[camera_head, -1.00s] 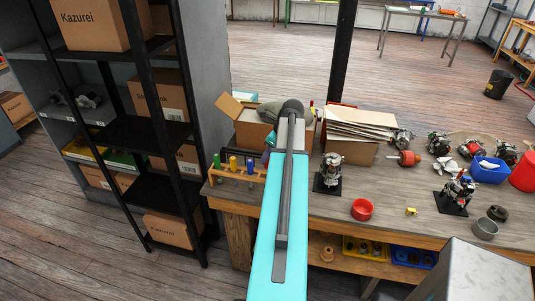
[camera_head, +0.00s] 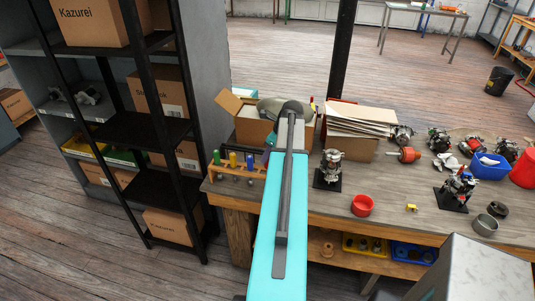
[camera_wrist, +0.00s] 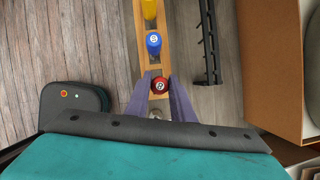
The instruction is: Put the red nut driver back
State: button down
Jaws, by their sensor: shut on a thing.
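The red nut driver (camera_wrist: 160,86) shows end-on in the wrist view, between the two purple fingers of my gripper (camera_wrist: 159,79), which are shut on it. It is in line with the wooden rack (camera_wrist: 146,57), beyond the blue driver (camera_wrist: 153,43). I cannot tell whether its shaft is in a hole. In the head view the rack (camera_head: 243,173) stands at the bench's left end with green (camera_head: 217,157), yellow (camera_head: 233,159) and blue (camera_head: 250,162) handled drivers upright in it. My arm hides the red driver and most of my gripper there.
An open carton (camera_head: 246,128) stands just behind the rack, and a box of papers (camera_head: 352,146) to its right. An alternator on a black stand (camera_head: 330,172) is close right of my arm. The dark shelf unit (camera_head: 150,130) is at left.

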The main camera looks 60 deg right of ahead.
jog(key=shift+f, duration=0.95)
jog(key=shift+f, duration=0.4)
jog(key=c, duration=1.5)
grip_release()
jog(key=shift+o, duration=0.2)
jog(key=shift+r+b, duration=0.15)
jog(key=shift+b, duration=0.2)
jog(key=b+v, duration=0.4)
jog(key=v, duration=0.9)
jog(key=shift+s+r, duration=0.15)
jog(key=shift+r, duration=0.05)
jog(key=shift+r, duration=0.1)
